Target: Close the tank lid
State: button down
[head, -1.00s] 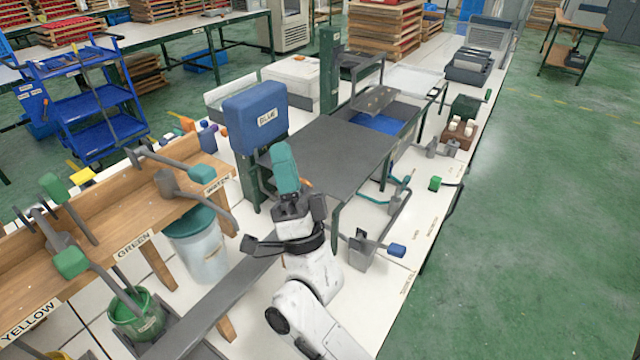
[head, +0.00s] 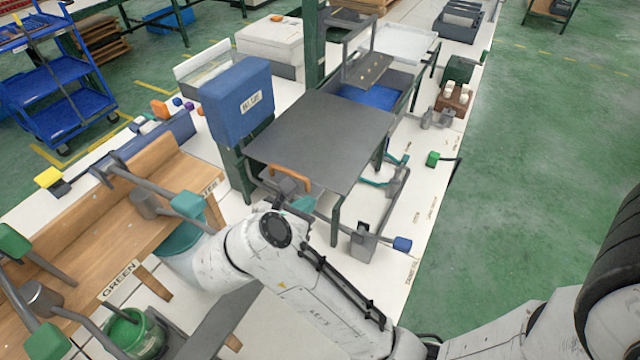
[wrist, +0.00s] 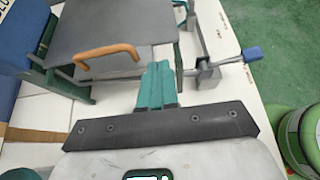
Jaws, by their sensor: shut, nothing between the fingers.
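A tank with blue inside (head: 366,96) stands open at the back of the bench. A large flat dark grey panel, which I take to be the lid (head: 325,135), lies in front of it, leaving the blue uncovered. An orange handle (head: 290,177) sits at the panel's near edge; it also shows in the wrist view (wrist: 108,51). My gripper (head: 303,203) is just in front of the panel's near edge, partly hidden by my arm. In the wrist view its teal fingers (wrist: 158,75) are together and empty, to the right of the handle and apart from it.
A blue box (head: 237,100) on a green post stands left of the panel. A grey stand with a blue-tipped lever (head: 401,243) is at the right. A wooden rack (head: 150,200) with levers fills the left. Green floor (head: 540,150) is open at the right.

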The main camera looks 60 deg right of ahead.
aim_at(331, 190)
jog(key=x, duration=0.5)
jog(key=p+x, duration=0.1)
jog(key=x, duration=0.4)
jog(key=shift+a+f, duration=0.25)
jog(key=shift+f, duration=0.1)
